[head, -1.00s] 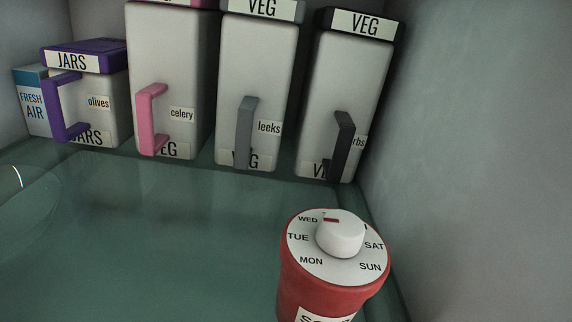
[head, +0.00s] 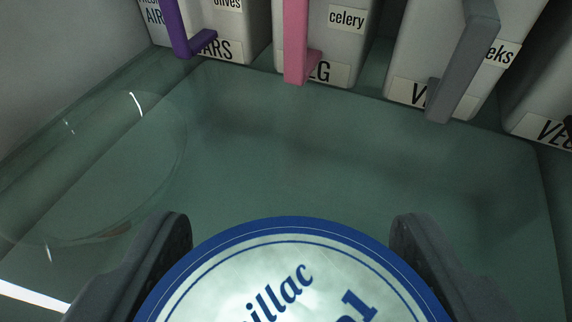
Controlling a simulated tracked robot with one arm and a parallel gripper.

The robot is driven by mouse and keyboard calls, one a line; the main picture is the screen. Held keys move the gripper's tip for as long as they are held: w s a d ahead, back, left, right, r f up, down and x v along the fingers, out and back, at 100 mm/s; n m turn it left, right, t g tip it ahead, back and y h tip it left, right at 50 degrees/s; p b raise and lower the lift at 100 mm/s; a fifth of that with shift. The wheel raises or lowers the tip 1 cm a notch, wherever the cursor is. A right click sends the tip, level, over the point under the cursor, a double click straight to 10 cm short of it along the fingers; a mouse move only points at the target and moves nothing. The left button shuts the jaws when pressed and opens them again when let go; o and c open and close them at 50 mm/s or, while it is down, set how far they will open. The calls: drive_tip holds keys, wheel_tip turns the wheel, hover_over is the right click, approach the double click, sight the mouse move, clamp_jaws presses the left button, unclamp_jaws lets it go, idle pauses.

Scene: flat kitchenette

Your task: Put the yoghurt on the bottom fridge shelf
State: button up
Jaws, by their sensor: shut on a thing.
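A round tub with a pale lid and blue rim (head: 300,275), which I take to be the yoghurt, fills the bottom middle of the view. Its lettering is partly cut off by the frame. My gripper (head: 292,228) is shut on it, with one dark finger on each side. The tub is in front of or over a greenish glass fridge shelf (head: 330,180). Its base is hidden, so I cannot tell whether it touches the shelf.
Along the back stand a jars box with a purple handle (head: 235,25), a celery box (head: 345,50) and a leeks box (head: 415,50); another veg box is at right. A clear round object (head: 165,120) sits at left. The middle shelf is bare.

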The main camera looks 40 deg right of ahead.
drive_tip(key=shift+w+d+f+p, duration=0.1)
drive_tip(key=shift+w+d+p, duration=0.05)
drive_tip(key=shift+w+d, duration=0.35)
drive_tip(key=shift+w+d+p, duration=0.15)
drive_tip(key=shift+w+d, duration=0.1)
drive_tip(key=shift+w, duration=0.3)
drive_tip(key=shift+w+f+p, duration=0.1)
drive_tip(key=shift+f+p, duration=0.4)
drive_tip(key=shift+f, duration=1.3)
drive_tip(key=shift+f, duration=0.15)
drive_tip(key=o, duration=1.1)
drive_tip(key=shift+b+v, duration=1.35)
drive_tip(key=shift+v, duration=4.75)
